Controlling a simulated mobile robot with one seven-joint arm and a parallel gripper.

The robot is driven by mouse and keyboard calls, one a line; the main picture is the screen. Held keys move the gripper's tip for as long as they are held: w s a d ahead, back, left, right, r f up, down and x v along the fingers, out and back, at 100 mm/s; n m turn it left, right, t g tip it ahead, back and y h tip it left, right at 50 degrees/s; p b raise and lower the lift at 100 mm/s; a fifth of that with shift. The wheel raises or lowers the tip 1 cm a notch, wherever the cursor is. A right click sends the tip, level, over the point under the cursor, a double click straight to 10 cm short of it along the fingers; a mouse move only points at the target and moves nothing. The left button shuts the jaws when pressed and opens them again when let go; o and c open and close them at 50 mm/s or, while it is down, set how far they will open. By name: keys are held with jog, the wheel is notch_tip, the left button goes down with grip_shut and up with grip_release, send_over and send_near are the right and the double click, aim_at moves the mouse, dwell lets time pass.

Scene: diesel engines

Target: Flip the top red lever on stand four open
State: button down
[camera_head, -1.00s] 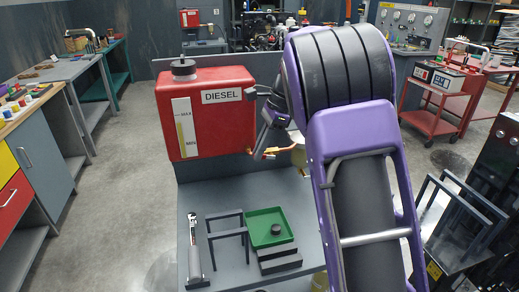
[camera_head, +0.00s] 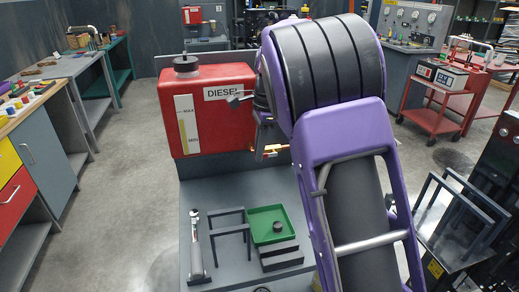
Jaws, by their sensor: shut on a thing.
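A red diesel tank (camera_head: 205,125) with a black cap and a white level gauge stands at the back of the grey stand (camera_head: 243,185). A brass valve (camera_head: 264,149) sticks out at the tank's lower right. My gripper (camera_head: 266,150) is at this valve, partly covered by my purple arm. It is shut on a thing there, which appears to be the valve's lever. I cannot make out any red lever, its angle or the stand's number; my arm hides that side.
On the stand lie a ratchet tool (camera_head: 195,245), a dark frame (camera_head: 229,230), a green tray (camera_head: 268,224) and dark blocks (camera_head: 281,255). A workbench (camera_head: 62,95) is at left and a red cart (camera_head: 440,105) at right. Open floor (camera_head: 130,190) lies left of the stand.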

aim_at(268, 153)
jog(key=c, duration=1.2)
grip_release()
jog(key=shift+c, duration=0.2)
notch_tip(268, 153, up, 17)
jog(key=d, duration=0.2)
jog(key=shift+w+d, duration=0.15)
jog(key=shift+w, duration=0.1)
jog(key=shift+r, duration=0.1)
